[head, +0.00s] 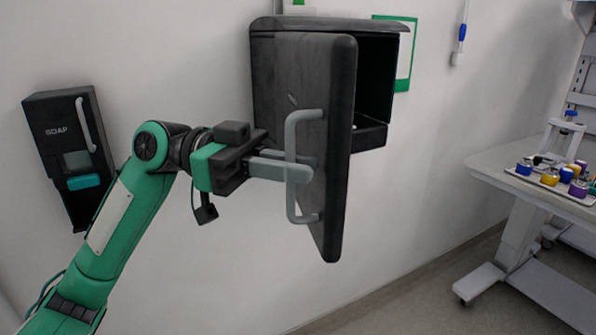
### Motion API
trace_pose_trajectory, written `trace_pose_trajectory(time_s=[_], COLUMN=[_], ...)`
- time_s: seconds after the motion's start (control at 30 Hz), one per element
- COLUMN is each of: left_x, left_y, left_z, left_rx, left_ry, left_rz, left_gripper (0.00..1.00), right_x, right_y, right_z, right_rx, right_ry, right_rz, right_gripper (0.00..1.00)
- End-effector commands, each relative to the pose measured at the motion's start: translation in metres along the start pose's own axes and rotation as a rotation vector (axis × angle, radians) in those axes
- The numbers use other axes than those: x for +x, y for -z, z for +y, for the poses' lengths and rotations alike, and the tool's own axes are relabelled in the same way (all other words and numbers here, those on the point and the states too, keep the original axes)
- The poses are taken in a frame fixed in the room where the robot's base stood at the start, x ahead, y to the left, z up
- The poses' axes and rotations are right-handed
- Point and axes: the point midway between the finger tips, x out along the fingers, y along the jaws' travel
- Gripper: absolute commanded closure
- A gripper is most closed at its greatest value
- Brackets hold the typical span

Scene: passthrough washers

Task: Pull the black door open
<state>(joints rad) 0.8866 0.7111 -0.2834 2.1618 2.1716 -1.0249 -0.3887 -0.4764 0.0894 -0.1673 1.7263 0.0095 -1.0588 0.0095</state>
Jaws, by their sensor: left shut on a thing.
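The black door (310,90) belongs to a black wall cabinet (376,85) in the upper middle of the head view. It stands swung out from the cabinet, and part of the dark inside shows to its right. A grey bar handle (291,140) is fixed upright on the door's face. My left gripper (290,168) comes in from the left and is shut on the handle at about its middle. The fingers partly hide the handle there. My right gripper is not in view.
A black soap dispenser (55,130) hangs on the wall at left, beside my left arm. A wheeled white table (490,165) with a tray of several small coloured items stands at right. A green-edged sheet (407,55) is behind the cabinet. Floor between cabinet and table is clear.

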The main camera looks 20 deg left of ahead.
Motion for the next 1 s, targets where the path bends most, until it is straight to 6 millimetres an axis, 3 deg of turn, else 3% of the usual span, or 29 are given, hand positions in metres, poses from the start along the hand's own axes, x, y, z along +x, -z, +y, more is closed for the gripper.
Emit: trace_pose_trajectory(time_s=[0.57, 0.6, 1.0], left_x=[-0.0021, -0.0021, -0.0103], left_y=[0.0005, 0.0005, -0.0009], left_z=[0.0006, 0.0006, -0.0001], left_rx=[-0.001, -0.001, -0.003], left_ry=[0.001, 0.001, 0.002], left_rz=[0.000, 0.000, 0.001], left_gripper=[1.00, 0.85, 0.85], right_x=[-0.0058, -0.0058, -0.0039], right_y=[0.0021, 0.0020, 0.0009], right_z=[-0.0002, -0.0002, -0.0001], right_rx=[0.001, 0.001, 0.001], right_ry=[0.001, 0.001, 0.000], right_rz=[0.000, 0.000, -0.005], right_gripper=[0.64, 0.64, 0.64])
